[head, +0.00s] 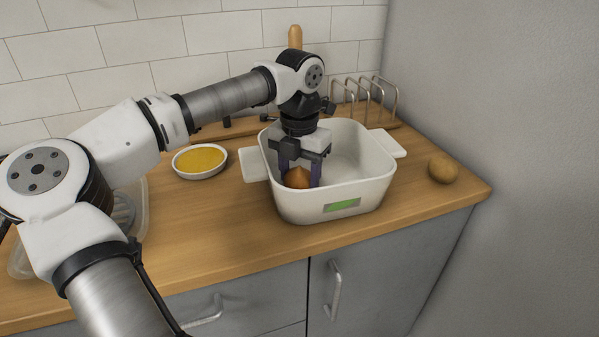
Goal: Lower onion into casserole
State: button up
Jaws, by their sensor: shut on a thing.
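The brown-orange onion (298,179) is between the fingers of my gripper (299,175), which is shut on it. The gripper points down inside the white casserole (345,209), at its left side. The casserole is a deep, rounded box with a side handle at each end and a green label on its front. The onion is below the rim level. The front wall hides its lower part, so I cannot tell whether it touches the bottom. The rest of the visible casserole interior is empty.
A white dish of yellow contents (200,160) stands left of the casserole. A potato (444,169) lies to the right near the counter edge. A metal rack (372,98) stands behind. A clear container (134,197) is partly hidden by my arm. Wooden counter (226,222) is bare in front.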

jog(key=o, duration=1.1)
